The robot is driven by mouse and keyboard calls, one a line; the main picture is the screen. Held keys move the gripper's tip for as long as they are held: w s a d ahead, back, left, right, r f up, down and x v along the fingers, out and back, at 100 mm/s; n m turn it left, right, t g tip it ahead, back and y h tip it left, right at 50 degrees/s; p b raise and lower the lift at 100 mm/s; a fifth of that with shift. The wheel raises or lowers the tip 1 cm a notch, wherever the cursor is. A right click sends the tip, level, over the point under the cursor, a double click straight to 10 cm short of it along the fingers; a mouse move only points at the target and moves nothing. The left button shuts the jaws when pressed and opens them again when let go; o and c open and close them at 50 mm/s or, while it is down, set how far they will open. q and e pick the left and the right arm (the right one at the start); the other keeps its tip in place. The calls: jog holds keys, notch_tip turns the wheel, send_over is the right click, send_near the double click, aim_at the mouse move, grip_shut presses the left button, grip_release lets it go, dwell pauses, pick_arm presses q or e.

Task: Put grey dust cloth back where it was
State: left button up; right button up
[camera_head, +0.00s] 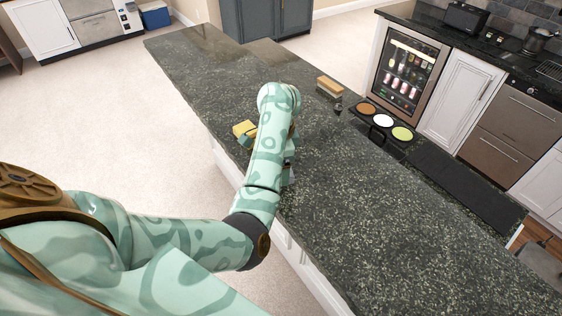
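My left arm reaches in from the left over the dark stone counter (380,220), its wrist bent down at the top. My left gripper is mostly hidden behind the forearm; only pale bits show at the forearm's right edge, and I cannot tell its fingers. A small greyish patch (288,175) shows beside the forearm near the counter's front edge; I cannot tell whether it is the grey dust cloth or part of my gripper. No grey dust cloth is clearly visible. My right gripper is not in view.
A yellow sponge-like block (244,128) lies left of the forearm. A wooden brush (329,87) lies beyond it. Brown, white and green discs (383,120) sit on a dark strip at the far edge, near a black mat (465,185). The counter's right part is clear.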

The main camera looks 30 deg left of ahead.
pick_arm(q)
jog(key=o, duration=0.5)
jog(key=shift+a, duration=0.1)
jog(key=shift+o, duration=1.1)
jog(key=shift+w+f, duration=0.1)
jog(key=shift+r, duration=0.35)
notch_tip(320, 180, up, 12)
jog(key=p, duration=0.5)
jog(key=shift+f, duration=0.25)
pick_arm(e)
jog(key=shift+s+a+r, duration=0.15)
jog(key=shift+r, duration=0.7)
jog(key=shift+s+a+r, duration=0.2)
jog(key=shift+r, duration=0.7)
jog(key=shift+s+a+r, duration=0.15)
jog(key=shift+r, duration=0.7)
